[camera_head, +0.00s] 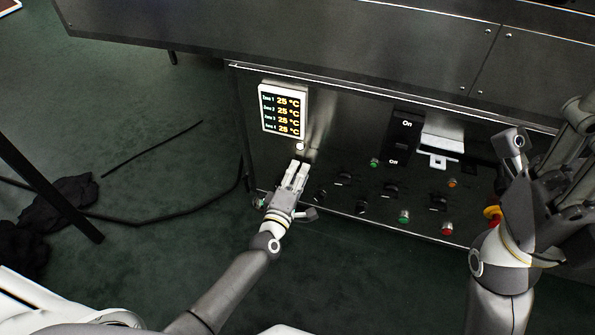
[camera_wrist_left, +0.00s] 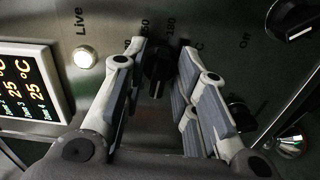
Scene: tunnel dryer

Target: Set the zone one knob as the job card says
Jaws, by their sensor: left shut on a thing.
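My left gripper (camera_head: 297,172) is at the dark control panel, just below the white display. In the left wrist view its two fingers (camera_wrist_left: 162,68) stand either side of a black knob (camera_wrist_left: 158,72) and are shut on it. Printed scale numbers and a "°C" show around this knob, partly covered by the fingers. The knob is hidden behind the gripper in the head view. The display (camera_head: 283,111) lists several zones, each at 25 °C. No readable job card shows.
A lit white "Live" lamp (camera_wrist_left: 85,57) is left of the knob. Further right on the panel are other black knobs (camera_head: 343,178), green (camera_head: 404,217) and red (camera_head: 447,229) buttons, and an On/Off switch (camera_head: 402,140). Dark cloth (camera_head: 70,190) and a cable lie on the floor at left.

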